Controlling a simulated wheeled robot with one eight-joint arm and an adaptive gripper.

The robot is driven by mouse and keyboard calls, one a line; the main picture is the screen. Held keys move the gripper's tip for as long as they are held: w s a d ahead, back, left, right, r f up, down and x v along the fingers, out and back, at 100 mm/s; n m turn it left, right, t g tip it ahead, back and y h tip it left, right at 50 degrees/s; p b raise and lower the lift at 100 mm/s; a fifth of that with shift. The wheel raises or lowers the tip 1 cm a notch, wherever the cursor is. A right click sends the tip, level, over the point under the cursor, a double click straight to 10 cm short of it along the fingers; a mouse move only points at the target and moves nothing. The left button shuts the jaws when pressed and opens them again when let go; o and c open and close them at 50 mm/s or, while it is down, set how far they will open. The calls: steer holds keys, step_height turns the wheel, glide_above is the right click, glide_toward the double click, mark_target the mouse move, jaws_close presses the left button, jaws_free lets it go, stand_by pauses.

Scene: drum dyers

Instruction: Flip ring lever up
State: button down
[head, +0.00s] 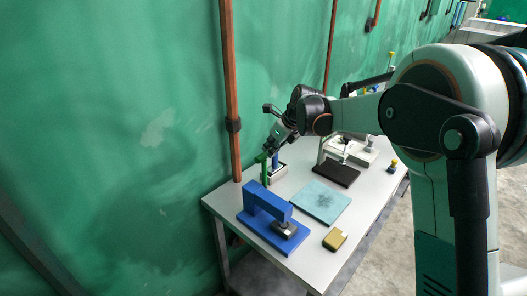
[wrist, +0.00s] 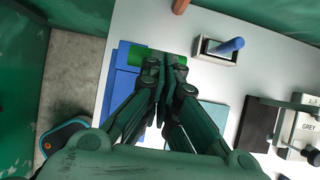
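A blue press-like device (head: 265,213) stands on the near left of the table, and its blue body (wrist: 124,82) shows left of my fingers in the wrist view. A green upright lever-like part (head: 264,168) rises at its far end. In the wrist view a green bar (wrist: 139,54) lies just beyond and partly behind my fingertips. My gripper (wrist: 165,68) points at this bar, its fingers together with only a thin dark line between them. I cannot tell whether they touch the bar. A blue lever (wrist: 229,46) tilts out of a small pale box (wrist: 213,55). No label names the ring lever.
A light blue mat (head: 320,203), a yellow block (head: 335,239) and a black pad (head: 337,174) lie on the white table (head: 295,258). A copper pipe (head: 231,90) and green wall border the back.

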steer(key=a+p+v, duration=0.1)
steer(key=v, duration=1)
steer(key=shift+w+a+r, duration=0.2)
steer(key=shift+r, duration=0.3)
steer(key=shift+d, duration=0.1)
steer(key=s+d+f+n+t+h+b, duration=0.1)
steer(key=s+d+n+b, duration=0.4)
steer(key=s, duration=0.5)
steer(key=s+d+f+n+t+h+b, duration=0.1)
steer(key=s+d+n+b, duration=0.1)
steer(key=s+d+n, duration=0.7)
steer(key=s+d+f+n+h+b, duration=0.1)
steer(key=s+d+f+n+b, duration=0.2)
steer(key=s, duration=0.7)
steer(key=s+d+f+n+t+h+b, duration=0.1)
steer(key=s+d+f+n+b, duration=0.2)
steer(key=s+f+n, duration=0.5)
step_height(320, 180, down, 3)
steer(key=shift+s+d+f+n+h, duration=0.2)
steer(key=shift+s+n+h, duration=0.15)
steer(key=shift+s, duration=0.6)
steer(key=shift+t, duration=0.3)
